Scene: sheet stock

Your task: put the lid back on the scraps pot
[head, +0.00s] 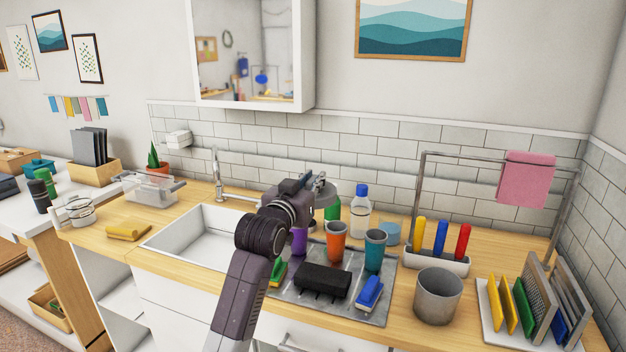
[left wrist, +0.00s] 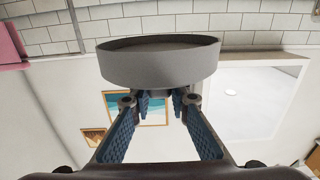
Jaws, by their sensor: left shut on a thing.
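The scraps pot (head: 438,299) is a grey cylinder on the wooden counter at the right, with its open top showing. My left gripper (head: 316,184) is raised over the drying mat, behind and to the left of the pot. It is shut on the grey lid (head: 326,196), which is partly hidden behind the gripper. In the left wrist view the round lid (left wrist: 158,64) sits at the fingertips of the gripper (left wrist: 160,98), which appear to grip its knob. The lid is apart from the pot. My right gripper is not in view.
The drying mat (head: 378,314) holds cups, a black block and brushes. A rack of coloured boards (head: 491,326) stands right of the pot. A caddy with coloured handles (head: 437,261) and a metal rail (head: 421,188) stand behind it. The sink (head: 190,238) is at left.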

